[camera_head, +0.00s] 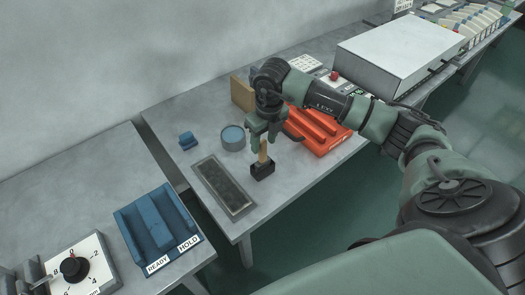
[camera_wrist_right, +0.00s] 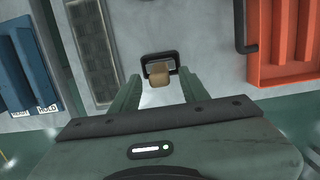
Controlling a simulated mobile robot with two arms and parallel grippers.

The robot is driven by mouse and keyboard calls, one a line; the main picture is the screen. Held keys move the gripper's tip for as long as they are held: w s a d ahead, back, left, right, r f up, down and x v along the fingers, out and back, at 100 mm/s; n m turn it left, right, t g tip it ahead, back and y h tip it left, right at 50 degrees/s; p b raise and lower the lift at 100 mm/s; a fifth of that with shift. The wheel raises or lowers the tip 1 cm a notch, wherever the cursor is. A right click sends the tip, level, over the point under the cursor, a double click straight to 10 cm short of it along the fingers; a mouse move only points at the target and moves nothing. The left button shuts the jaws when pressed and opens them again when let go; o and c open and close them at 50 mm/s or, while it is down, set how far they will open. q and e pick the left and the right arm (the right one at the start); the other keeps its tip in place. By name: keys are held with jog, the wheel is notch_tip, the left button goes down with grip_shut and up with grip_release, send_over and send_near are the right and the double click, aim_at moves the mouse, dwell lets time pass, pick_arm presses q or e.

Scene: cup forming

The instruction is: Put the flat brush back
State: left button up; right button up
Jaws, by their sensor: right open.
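The flat brush, seen as a tan wooden handle (camera_head: 263,152), stands upright in a small black holder (camera_head: 262,171) on the grey table. Its lower end is hidden inside the holder. In the right wrist view the handle (camera_wrist_right: 160,86) shows end-on, with the black holder (camera_wrist_right: 146,58) around its base. My right gripper (camera_head: 264,132) is open just above the holder, pointing down. In the wrist view its two fingers lie on either side of the handle, apart from it. My left gripper is in neither view.
A dark grated tray (camera_head: 222,187) lies left of the holder, a round blue-topped tin (camera_head: 233,138) behind it. An orange rack (camera_head: 325,128) stands close on the right. A blue READY/HOLD rack (camera_head: 158,228) and a dial box (camera_head: 75,262) are on the nearer left table.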

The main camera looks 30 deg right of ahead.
notch_tip(320, 180, up, 7)
jog(key=s+b, duration=0.1)
dwell(0.3)
